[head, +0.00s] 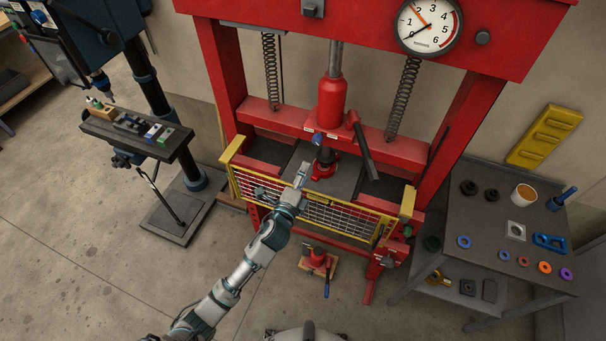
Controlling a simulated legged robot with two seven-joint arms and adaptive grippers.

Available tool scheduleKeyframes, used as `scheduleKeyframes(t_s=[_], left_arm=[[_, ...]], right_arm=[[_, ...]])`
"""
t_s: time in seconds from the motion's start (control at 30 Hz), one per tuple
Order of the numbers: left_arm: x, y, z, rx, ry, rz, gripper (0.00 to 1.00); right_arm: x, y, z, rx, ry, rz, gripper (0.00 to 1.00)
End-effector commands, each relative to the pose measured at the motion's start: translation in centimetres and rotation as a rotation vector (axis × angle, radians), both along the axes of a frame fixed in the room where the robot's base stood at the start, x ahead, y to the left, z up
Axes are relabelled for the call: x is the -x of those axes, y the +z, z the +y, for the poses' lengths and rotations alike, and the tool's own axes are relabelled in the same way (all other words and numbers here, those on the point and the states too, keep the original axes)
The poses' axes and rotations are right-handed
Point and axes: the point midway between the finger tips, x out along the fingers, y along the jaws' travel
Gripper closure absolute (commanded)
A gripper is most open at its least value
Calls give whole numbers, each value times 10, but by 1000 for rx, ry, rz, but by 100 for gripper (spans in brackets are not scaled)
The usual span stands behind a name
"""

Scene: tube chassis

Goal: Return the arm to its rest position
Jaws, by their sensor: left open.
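My left arm reaches up from the bottom of the head view. My left gripper (304,170) is at its end, in front of the red hydraulic press (222,75) and above the yellow-framed mesh guard (335,214). It is open, and I see nothing in it. It appears close to the press bed and the guard's top edge, but I cannot tell whether it touches either. My right gripper is out of the picture.
A drill press with a small work table (170,146) stands at left. A grey side table (487,225) with rings, blue tools and a cup stands at right. A red jack (317,258) sits on the floor below the guard. The floor (90,260) at lower left is clear.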

Motion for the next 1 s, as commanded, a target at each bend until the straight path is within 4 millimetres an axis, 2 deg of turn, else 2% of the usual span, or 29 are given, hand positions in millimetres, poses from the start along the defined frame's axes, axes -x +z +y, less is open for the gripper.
scheduleKeyframes(t_s=[0.37, 0.47, 0.53, 0.57, 0.67, 0.7, 0.8, 0.9, 1.0], left_arm=[[0, 0, 0, 1, 1, 1, 40], [5, -10, 8, 47, 26, 52, 40], [16, -28, 24, 142, 78, 148, 40], [24, -39, 33, 198, 110, 207, 40], [64, -85, 70, 431, 263, 446, 40], [85, -104, 86, 532, 337, 548, 40], [139, -143, 116, 738, 514, 758, 40], [184, -166, 135, 877, 660, 900, 40], [222, -181, 148, 975, 783, 1006, 40]], right_arm=[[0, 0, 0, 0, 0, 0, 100], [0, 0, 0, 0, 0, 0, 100], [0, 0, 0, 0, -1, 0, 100], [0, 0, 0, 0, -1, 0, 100], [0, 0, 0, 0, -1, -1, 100], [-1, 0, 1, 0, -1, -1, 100], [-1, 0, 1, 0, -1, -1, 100], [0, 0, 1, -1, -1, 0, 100], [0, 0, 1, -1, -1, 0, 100]])
